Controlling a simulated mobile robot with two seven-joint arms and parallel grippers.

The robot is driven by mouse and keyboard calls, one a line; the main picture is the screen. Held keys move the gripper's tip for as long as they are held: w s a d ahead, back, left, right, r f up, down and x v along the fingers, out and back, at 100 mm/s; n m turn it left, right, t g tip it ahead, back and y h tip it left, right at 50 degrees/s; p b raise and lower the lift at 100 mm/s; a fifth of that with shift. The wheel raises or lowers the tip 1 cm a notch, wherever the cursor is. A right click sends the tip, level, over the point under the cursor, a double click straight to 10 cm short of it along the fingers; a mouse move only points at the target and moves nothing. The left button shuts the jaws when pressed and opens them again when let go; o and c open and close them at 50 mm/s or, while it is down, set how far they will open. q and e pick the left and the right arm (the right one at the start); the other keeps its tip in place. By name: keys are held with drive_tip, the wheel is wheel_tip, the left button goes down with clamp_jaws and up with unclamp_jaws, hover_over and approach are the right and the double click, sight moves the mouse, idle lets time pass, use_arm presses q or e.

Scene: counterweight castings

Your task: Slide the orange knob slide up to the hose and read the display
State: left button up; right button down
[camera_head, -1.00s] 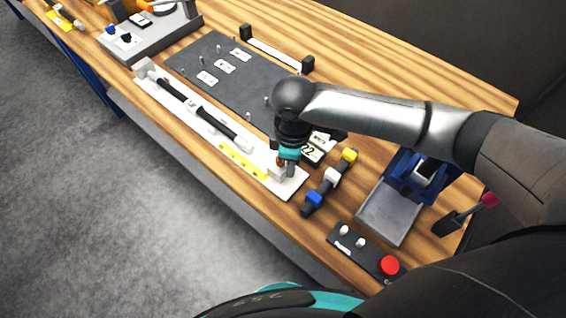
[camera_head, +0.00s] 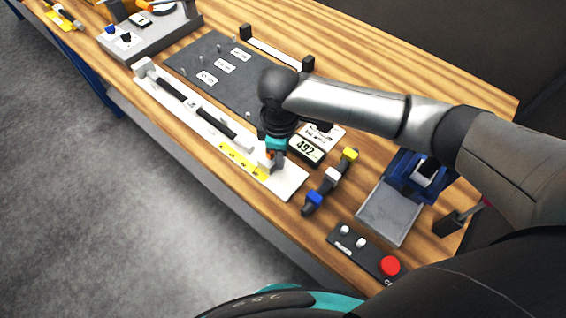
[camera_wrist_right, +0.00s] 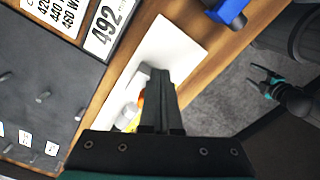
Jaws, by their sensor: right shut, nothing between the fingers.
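The orange knob slide (camera_head: 268,156) is a pale block with an orange part, on the white gauge board beside the yellow scale (camera_head: 240,160). It is largely hidden by my right gripper (camera_head: 275,167); its orange part shows in the wrist view (camera_wrist_right: 141,99). My right gripper's fingers are shut and empty, close against the slide. The black hose (camera_head: 205,115) lies along the board; its near end is close to the slide, and I cannot tell if they touch. The display (camera_head: 306,149) reads 492, also in the wrist view (camera_wrist_right: 108,28). My left gripper (camera_wrist_right: 257,80) is open over the floor.
A printed white card (camera_head: 325,133) lies behind the display. A dark pegboard with labels (camera_head: 240,85) is beyond the gauge board. A bar with blue, white and yellow blocks (camera_head: 331,178), a red-button box (camera_head: 366,256) and a grey tray (camera_head: 389,217) stand at right.

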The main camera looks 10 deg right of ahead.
drive_tip(key=shift+w+a+b, duration=0.4)
drive_tip(key=shift+w+a, duration=0.5)
drive_tip(key=shift+w, duration=0.15)
drive_tip(key=shift+w+a+b, duration=0.35)
drive_tip(key=shift+w+a, duration=0.5)
drive_tip(key=shift+w, duration=0.2)
drive_tip(key=shift+w+a+r+p, duration=0.1)
drive_tip(key=shift+w+r+p, duration=0.1)
drive_tip(key=shift+p, duration=0.25)
idle(1.5)
drive_tip(key=shift+p, duration=0.6)
drive_tip(key=shift+s, duration=0.1)
idle(0.3)
wheel_tip(320, 180, up, 3)
drive_tip(key=p, duration=0.3)
drive_tip(key=shift+s+p, duration=0.1)
drive_tip(key=shift+p, duration=0.3)
drive_tip(key=r+p, duration=0.1)
drive_tip(key=p, duration=0.1)
drive_tip(key=r+p, duration=0.2)
drive_tip(key=shift+d+r, duration=0.2)
drive_tip(key=shift+r, duration=0.1)
